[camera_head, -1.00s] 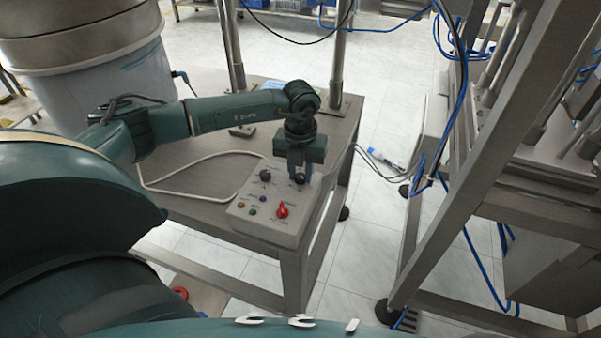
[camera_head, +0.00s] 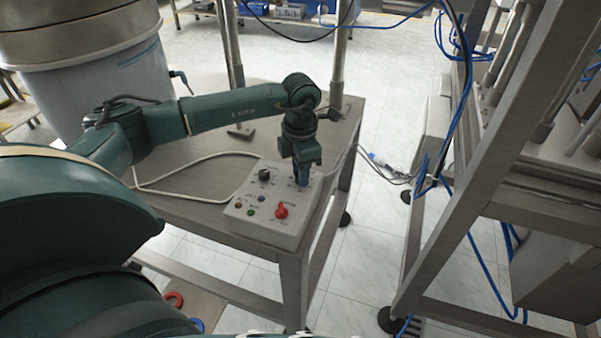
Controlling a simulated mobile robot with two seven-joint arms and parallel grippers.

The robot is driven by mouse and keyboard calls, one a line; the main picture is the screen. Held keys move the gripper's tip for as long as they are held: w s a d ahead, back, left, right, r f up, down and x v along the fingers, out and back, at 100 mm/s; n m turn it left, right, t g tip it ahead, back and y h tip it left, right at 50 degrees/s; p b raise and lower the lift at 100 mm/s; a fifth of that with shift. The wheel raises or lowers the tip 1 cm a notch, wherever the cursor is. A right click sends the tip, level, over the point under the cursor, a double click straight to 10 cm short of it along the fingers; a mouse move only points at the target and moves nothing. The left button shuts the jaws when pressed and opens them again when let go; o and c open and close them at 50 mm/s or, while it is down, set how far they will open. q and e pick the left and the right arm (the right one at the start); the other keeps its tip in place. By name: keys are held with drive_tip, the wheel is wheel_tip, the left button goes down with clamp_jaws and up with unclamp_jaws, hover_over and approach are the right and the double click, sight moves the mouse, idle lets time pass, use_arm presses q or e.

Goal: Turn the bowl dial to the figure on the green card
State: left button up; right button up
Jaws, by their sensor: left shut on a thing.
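The grey control box (camera_head: 262,233) sits on the near right part of the steel table. My left gripper (camera_head: 302,182) points down at the box's back right corner. It is shut on a dark dial there, which the fingers almost wholly hide, so I cannot read its setting. A second black knob (camera_head: 265,175) stands free to the left of it. A red knob (camera_head: 281,211) and several small buttons are nearer the front. The printed labels are too small to read. I cannot make out a green card. My right gripper is not in view.
The steel table (camera_head: 195,185) carries a looped white cable (camera_head: 190,162) left of the box. Metal posts (camera_head: 337,60) rise behind my left arm. A large drum-like bowl (camera_head: 95,75) stands at back left. A metal frame with blue cables (camera_head: 430,210) is at right.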

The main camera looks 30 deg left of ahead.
use_arm(q)
drive_tip(key=shift+r+m+b, duration=0.1)
drive_tip(key=shift+m+b, duration=0.55)
drive_tip(key=shift+m, duration=1.65)
drive_tip(key=o, duration=1)
wheel_tip(320, 180, up, 13)
